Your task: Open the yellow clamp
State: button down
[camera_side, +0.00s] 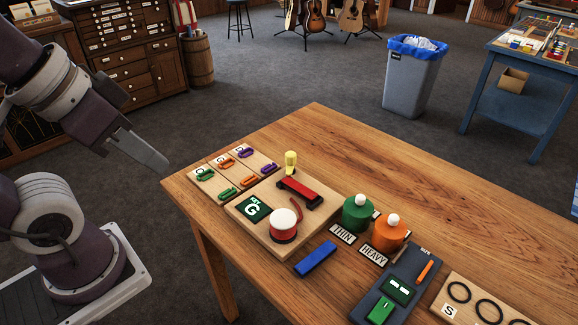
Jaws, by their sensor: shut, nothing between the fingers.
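The yellow part of the clamp (290,163) stands upright at the back of a wooden board, behind a red bar (301,190) with black ends. I cannot tell the finer shape of the clamp at this size. The board (265,240) lies on the near part of the wooden table. My gripper (163,170) is shut and empty. It hangs off the table's left corner, well to the left of the clamp and not touching anything.
On the same board are a green panel marked G (254,208) and a red drum with a white top (284,222). Trays of coloured pieces (232,172) lie left of it. Green (357,215) and orange (388,234) pots and a blue block (315,259) stand right. The table's far side (370,150) is clear.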

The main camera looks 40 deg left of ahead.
aim_at(290, 153)
dwell(0.4)
